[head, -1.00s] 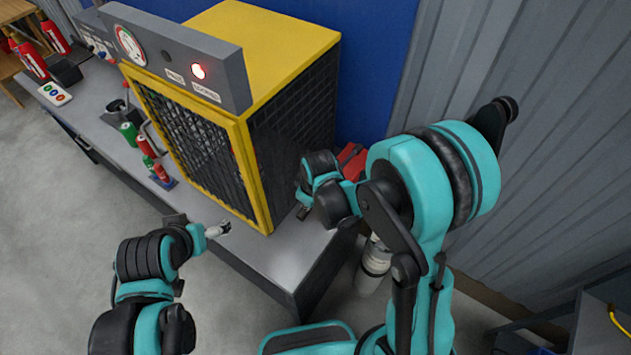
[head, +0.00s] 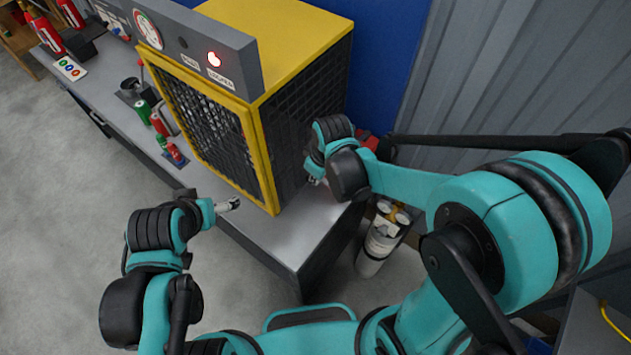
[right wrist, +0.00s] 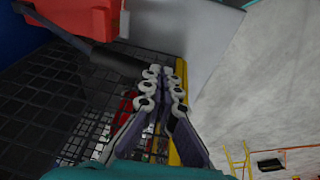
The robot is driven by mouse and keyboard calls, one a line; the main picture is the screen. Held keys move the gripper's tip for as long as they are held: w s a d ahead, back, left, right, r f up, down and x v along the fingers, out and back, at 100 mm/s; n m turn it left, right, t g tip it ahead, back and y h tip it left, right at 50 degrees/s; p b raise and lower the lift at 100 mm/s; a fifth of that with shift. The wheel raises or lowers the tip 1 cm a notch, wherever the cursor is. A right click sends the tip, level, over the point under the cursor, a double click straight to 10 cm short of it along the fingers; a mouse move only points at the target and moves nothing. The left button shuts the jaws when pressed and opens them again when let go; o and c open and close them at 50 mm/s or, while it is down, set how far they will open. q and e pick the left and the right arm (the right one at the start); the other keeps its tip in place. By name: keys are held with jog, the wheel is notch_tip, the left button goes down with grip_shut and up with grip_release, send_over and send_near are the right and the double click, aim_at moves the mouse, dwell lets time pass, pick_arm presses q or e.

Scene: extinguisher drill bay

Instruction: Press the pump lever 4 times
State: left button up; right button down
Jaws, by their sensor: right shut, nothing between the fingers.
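A red unit (right wrist: 75,18), which looks like the pump, shows at the top left of the right wrist view. A dark bar with a thick black grip (right wrist: 120,62), which looks like the pump lever, runs beside it. In the head view only a bit of the red unit (head: 368,141) shows behind my right wrist; the lever is hidden there. My right gripper (head: 317,180) is shut and empty beside the cage's right side. Its fingertips (right wrist: 163,82) are close to the grip's end; contact cannot be told. My left gripper (head: 230,205) hangs in front of the bench; its jaw state is unclear.
A white cylinder (head: 378,240) stands on the floor right of the bench. Corrugated wall lies behind.

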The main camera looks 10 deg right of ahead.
jog(key=v, duration=0.3)
jog(key=shift+r, duration=0.15)
jog(key=shift+w, duration=0.1)
dwell(0.4)
